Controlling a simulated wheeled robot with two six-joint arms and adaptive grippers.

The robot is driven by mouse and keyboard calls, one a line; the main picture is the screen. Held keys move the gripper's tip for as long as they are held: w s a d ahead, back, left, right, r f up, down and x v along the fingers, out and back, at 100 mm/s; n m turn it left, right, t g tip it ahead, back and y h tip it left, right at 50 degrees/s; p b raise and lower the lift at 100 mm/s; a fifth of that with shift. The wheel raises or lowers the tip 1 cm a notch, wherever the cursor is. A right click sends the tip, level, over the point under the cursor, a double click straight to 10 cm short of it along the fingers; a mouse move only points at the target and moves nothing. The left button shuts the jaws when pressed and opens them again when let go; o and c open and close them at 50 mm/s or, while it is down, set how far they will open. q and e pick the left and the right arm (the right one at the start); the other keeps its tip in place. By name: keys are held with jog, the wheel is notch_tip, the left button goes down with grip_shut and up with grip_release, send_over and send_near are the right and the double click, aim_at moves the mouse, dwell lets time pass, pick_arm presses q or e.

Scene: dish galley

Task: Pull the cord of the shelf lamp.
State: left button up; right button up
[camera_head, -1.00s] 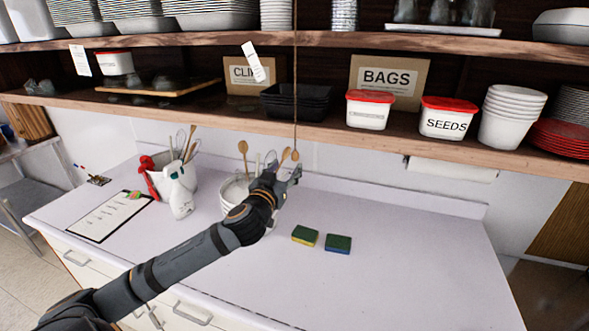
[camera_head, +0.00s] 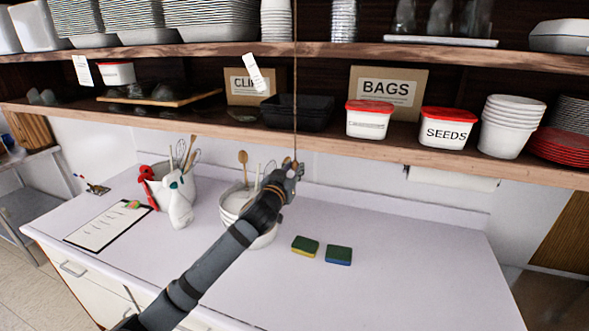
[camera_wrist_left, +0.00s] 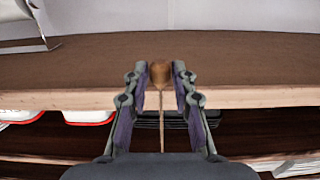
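The lamp's cord (camera_head: 295,100) hangs straight down in front of the shelves in the head view. Its small wooden knob (camera_wrist_left: 160,74) shows in the left wrist view, with the cord running away from it. My left gripper (camera_head: 293,171) is at the cord's lower end, in front of the wall below the lower shelf. In the left wrist view its two fingers (camera_wrist_left: 160,83) stand on either side of the knob, with a narrow gap visible on each side. It looks open around the knob. The lamp itself is not in view. My right gripper is not in view.
The lower shelf (camera_head: 450,157) holds a black bin (camera_head: 298,113), red-lidded tubs (camera_head: 369,121) and boxes. Below are white bowls (camera_head: 236,204), a utensil crock, a spray bottle (camera_head: 180,205), a clipboard and two sponges (camera_head: 338,255). The counter's right side is clear.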

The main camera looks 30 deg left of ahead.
pick_arm(q)
jog(key=c, duration=0.3)
jog(key=shift+f, duration=0.1)
jog(key=shift+c, duration=0.2)
jog(key=shift+f, duration=0.15)
dwell(0.5)
jog(key=o, duration=1.1)
jog(key=shift+o, duration=0.2)
